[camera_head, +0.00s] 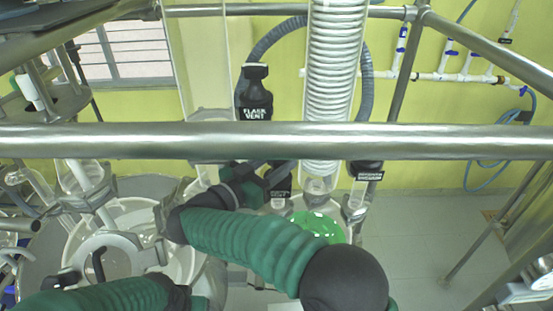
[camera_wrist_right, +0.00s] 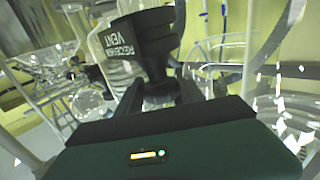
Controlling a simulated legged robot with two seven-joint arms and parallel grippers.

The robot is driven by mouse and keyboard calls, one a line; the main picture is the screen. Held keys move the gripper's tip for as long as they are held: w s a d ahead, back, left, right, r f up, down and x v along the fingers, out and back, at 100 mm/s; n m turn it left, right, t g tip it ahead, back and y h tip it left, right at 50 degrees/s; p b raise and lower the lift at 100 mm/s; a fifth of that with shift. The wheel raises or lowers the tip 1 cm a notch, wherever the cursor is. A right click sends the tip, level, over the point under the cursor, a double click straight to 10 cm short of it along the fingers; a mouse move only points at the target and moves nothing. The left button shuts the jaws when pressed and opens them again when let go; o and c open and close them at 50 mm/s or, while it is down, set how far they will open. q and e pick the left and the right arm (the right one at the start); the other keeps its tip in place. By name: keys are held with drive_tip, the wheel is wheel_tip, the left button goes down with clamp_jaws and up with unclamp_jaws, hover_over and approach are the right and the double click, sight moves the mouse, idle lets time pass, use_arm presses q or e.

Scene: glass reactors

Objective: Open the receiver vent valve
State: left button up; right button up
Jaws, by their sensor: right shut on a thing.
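The receiver vent valve (camera_wrist_right: 145,45) is a black handle with white lettering, partly legible, and fills the upper middle of the right wrist view. In the head view a black labelled valve (camera_head: 280,186) sits low in the middle, partly covered by my right gripper (camera_head: 264,180). In the right wrist view the fingers of my right gripper (camera_wrist_right: 160,98) are on either side of the valve's lower part, shut on it. My left arm shows at the bottom left of the head view, but its fingers do not show.
A black flask vent valve (camera_head: 253,95) hangs above and behind the horizontal metal bar (camera_head: 420,140). Another black labelled fitting (camera_head: 367,170) is at the right of the glass coil column (camera_head: 332,80). A green-filled flask (camera_head: 322,226) stands behind my right arm. Open floor lies at right.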

drive_tip(key=shift+r, duration=0.15)
drive_tip(key=o, duration=1.1)
drive_tip(key=shift+w, duration=0.1)
drive_tip(key=shift+w+f, duration=0.2)
drive_tip(key=shift+w, duration=0.05)
